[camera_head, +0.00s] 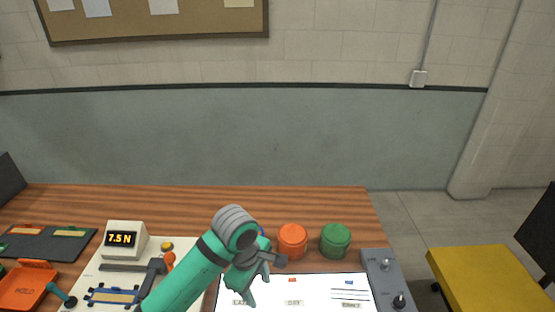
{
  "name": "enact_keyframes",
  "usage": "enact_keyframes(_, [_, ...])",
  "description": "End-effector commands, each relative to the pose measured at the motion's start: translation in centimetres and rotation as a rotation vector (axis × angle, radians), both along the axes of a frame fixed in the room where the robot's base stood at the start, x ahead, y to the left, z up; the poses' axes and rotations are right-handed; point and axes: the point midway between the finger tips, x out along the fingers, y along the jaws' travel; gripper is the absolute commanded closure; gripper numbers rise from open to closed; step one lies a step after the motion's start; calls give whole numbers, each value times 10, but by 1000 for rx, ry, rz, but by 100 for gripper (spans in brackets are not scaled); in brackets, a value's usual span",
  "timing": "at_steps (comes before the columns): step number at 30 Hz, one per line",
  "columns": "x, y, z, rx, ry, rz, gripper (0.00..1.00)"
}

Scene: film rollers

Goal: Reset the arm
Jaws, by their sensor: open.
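My teal and grey arm (188,276) reaches up from the bottom of the head view, bends at a grey joint, and points back down. My gripper (260,287) is at its end, above the left part of a lit white panel (325,292). Its jaws are open, and I see nothing held between them. The fingers are small in this view, and part of the gripper is hard to make out against the arm.
An orange jar (292,241) and a green jar (336,240) stand behind the panel; something blue is mostly hidden behind my arm. The wooden table's back is clear.

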Motion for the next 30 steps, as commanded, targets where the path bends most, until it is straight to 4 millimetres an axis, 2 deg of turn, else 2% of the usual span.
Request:
enact_keyframes(11, [27,-97,1,-249,-190,-139,52])
enact_keyframes(15, [39,-148,11,-397,-325,-197,52])
enact_keyframes(21, [53,-205,30,-577,-534,-234,52])
enact_keyframes(24, [56,-227,38,-645,-637,-235,52])
enact_keyframes(30, [59,-252,48,-730,-835,-199,52])
